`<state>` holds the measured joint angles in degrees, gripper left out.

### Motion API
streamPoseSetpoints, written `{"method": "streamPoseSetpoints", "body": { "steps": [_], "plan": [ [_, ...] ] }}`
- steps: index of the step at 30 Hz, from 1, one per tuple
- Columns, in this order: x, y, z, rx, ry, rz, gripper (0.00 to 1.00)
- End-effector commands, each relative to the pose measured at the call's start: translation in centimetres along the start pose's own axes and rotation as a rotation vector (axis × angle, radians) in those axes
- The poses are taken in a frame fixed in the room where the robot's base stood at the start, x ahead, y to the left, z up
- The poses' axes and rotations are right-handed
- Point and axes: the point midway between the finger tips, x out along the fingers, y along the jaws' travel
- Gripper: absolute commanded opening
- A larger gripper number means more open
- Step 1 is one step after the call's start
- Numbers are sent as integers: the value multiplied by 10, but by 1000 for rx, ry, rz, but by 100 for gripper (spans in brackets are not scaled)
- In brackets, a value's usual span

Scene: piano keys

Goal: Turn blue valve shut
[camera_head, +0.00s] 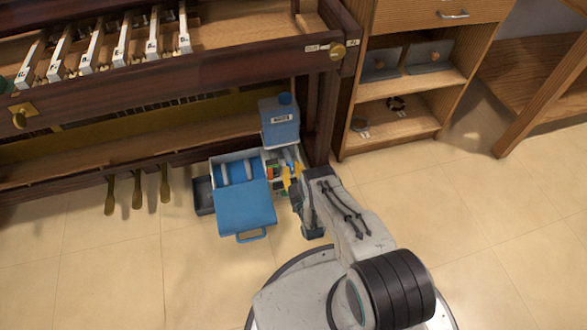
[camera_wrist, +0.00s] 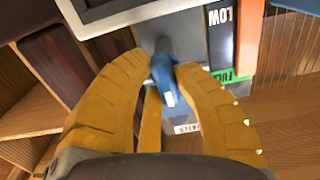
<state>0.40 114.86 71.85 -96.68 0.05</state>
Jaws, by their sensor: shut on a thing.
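The blue valve (camera_wrist: 165,78) shows in the wrist view as a short blue handle on a grey stem, with a small white label on it. My gripper (camera_wrist: 163,66) has its yellow fingers on either side of the handle and is shut on it. The finger pads hide parts of the handle's sides. In the head view my gripper (camera_head: 291,178) is low beside the blue-lidded box, at the foot of the piano. The valve itself is too small to make out there.
The open box has a blue lid (camera_head: 245,207) hanging toward the floor. A blue tank (camera_head: 280,122) stands behind it. A gauge strip marked LOW (camera_wrist: 222,35) sits beside the valve. Wooden shelves (camera_head: 400,120) stand to the right. Tiled floor (camera_head: 470,220) is clear at right.

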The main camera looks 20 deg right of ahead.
Motion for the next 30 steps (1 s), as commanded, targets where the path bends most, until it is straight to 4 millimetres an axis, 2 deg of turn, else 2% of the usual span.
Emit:
{"method": "streamPoseSetpoints", "body": {
  "steps": [15,16,24,30],
  "plan": [
    [1,-3,-1,16,4,-6,0],
    [1,-3,-1,16,4,-6,28],
    [1,-2,0,15,1,-4,52],
    [0,-1,0,15,1,-2,52]
  ]
}}
